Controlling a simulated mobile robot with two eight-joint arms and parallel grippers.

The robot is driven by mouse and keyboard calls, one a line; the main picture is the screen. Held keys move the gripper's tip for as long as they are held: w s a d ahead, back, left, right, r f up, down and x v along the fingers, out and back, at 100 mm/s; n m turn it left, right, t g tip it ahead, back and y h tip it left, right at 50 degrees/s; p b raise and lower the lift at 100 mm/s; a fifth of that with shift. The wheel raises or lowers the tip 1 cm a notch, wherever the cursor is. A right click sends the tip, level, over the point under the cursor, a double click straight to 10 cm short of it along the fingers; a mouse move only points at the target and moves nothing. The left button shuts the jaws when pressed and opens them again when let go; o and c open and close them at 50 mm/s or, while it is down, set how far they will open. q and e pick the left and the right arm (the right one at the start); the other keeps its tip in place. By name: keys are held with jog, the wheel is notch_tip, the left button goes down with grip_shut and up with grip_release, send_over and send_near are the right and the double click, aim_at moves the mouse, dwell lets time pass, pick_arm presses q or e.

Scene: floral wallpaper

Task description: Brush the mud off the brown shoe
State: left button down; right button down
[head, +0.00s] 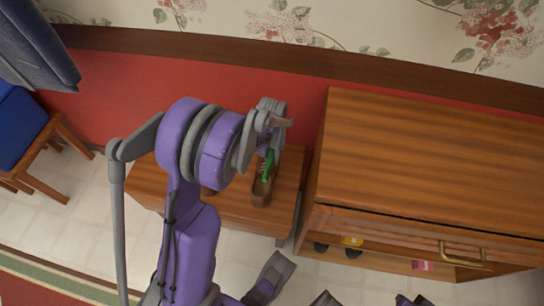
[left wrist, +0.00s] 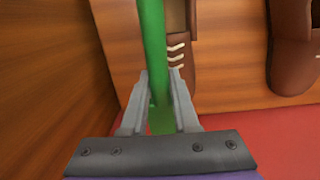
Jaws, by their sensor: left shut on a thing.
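My left gripper (head: 274,128) is shut on a green brush handle (head: 268,167). In the left wrist view the fingers (left wrist: 160,78) close around the green handle (left wrist: 152,35). A brown shoe (head: 261,196) with pale laces sits on a small wooden bench, just below the brush; it also shows in the left wrist view (left wrist: 181,80). I cannot tell if the brush touches it. A second brown shoe (head: 208,191) is mostly hidden behind my left arm and shows at right in the left wrist view (left wrist: 293,70). Mud is not clearly visible.
The wooden bench (head: 150,186) stands against the red wall. A larger wooden cabinet (head: 430,150) stands close at right, with dark shoes and small yellow and pink items on its low shelf. A blue chair (head: 20,125) is at far left. Tiled floor is free in front.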

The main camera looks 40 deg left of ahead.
aim_at(261, 165)
pick_arm(q)
jog(key=shift+s+f+b, duration=0.1)
jog(key=shift+f+b, duration=0.2)
jog(key=shift+f, duration=0.25)
jog(key=shift+s+a+r, duration=0.1)
jog(key=shift+s+a, duration=0.4)
jog(key=shift+a, duration=0.35)
jog(key=shift+s+a+r, duration=0.1)
jog(key=shift+s+a, duration=0.35)
jog(key=shift+a, duration=0.35)
jog(key=shift+f, duration=0.25)
